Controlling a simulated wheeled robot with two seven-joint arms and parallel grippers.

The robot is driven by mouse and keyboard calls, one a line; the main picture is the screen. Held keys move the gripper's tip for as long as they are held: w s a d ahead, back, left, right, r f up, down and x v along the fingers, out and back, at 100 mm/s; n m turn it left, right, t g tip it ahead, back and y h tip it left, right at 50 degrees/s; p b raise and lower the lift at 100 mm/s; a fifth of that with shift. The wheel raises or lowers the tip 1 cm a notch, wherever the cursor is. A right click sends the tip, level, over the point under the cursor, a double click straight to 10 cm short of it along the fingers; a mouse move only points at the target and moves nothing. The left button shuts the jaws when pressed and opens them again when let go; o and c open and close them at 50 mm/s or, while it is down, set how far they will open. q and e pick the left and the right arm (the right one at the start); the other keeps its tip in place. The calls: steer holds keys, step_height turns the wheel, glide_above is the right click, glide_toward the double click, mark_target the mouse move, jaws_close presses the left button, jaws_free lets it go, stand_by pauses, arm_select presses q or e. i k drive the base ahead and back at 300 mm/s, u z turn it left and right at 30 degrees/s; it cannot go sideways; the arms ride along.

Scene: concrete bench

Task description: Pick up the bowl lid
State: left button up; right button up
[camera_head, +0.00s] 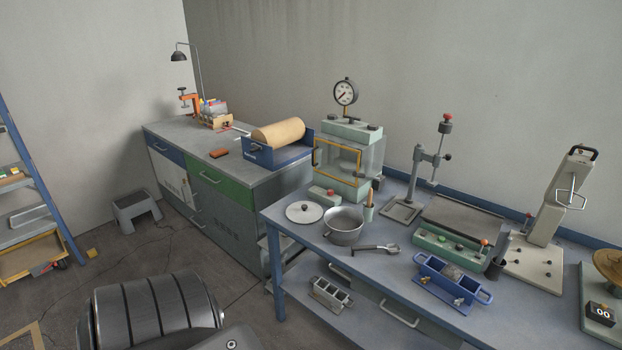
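The bowl lid (304,212) is a round, pale disc with a small dark knob on top. It lies flat near the left end of the blue-grey bench (375,272). A grey metal bowl (343,238) with side handles stands just right of it, open at the top. Neither of my grippers shows in the head view, so I cannot see whether they are open or shut.
A scoop (375,249) lies right of the bowl. A machine with a glass chamber (343,160) and a small red-button box (325,196) stand behind the lid. A blue mould (452,280) sits farther right. The bench's front left edge is near the lid.

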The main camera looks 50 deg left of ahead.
mark_target(305, 212)
steer(key=u, duration=0.5)
steer(key=i, duration=0.45)
steer(key=u, duration=0.45)
